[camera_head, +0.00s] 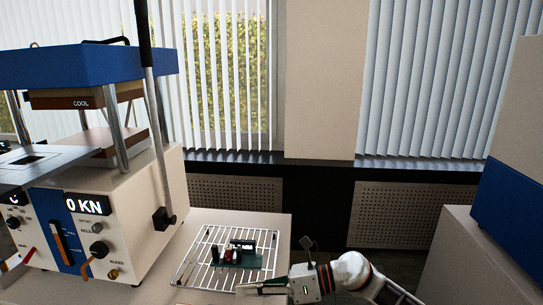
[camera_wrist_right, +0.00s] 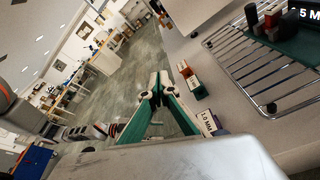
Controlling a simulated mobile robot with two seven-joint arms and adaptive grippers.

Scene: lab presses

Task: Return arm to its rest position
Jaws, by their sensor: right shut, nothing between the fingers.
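My right arm (camera_head: 345,274) comes in from the lower right in the head view. Its gripper (camera_head: 242,288) lies low beside the front right corner of a wire rack (camera_head: 195,262). In the right wrist view the gripper (camera_wrist_right: 157,84) has its two green-padded fingers meeting at the tips, with nothing between them. The grey counter edge and floor lie beyond the fingers. No left gripper can be made out in either view.
A press (camera_head: 130,205) with a blue top and "0 KN" display stands at the left. The rack bears a dark green item (camera_head: 238,258) with red parts. Small orange-and-white blocks (camera_wrist_right: 192,80) lie beside the fingers. A blue-and-beige machine (camera_head: 505,205) stands right.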

